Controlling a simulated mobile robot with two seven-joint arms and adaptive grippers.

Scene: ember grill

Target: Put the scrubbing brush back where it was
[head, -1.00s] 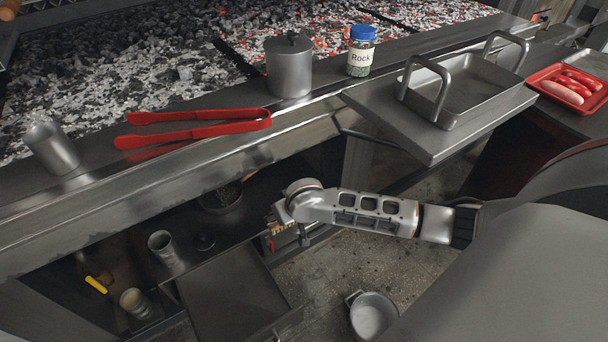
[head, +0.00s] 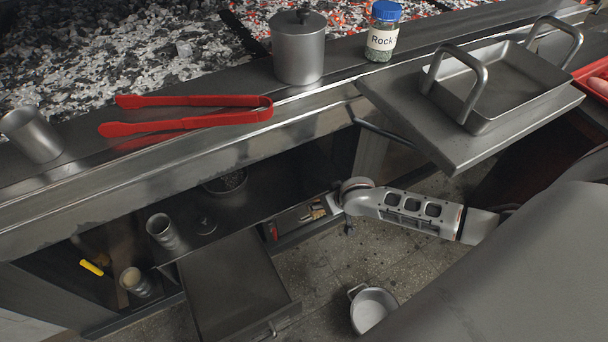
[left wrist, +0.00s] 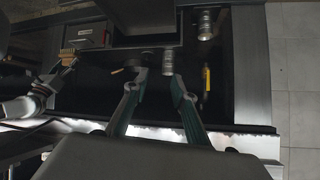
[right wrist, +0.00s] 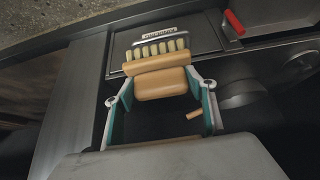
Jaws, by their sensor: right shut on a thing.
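The scrubbing brush (right wrist: 156,63) has a tan wooden body and a row of pale bristles. In the right wrist view it lies across the front of my right gripper (right wrist: 160,82), which is shut on it. Bristles point away from the palm, toward a grey metal box or drawer front with a label (right wrist: 160,34). In the head view my right gripper (head: 335,203) is low under the counter, beside an open compartment, and the brush is small there. My left gripper (left wrist: 158,78) is open and empty in the left wrist view, facing the lower shelf.
An open drawer (head: 235,290) juts out below the counter. Metal cups (head: 160,230) and a yellow-handled tool (head: 91,267) are on the lower shelf. A pot (head: 372,308) stands on the floor. Red tongs (head: 190,115), a lidded canister (head: 298,48) and a tray (head: 500,90) are above.

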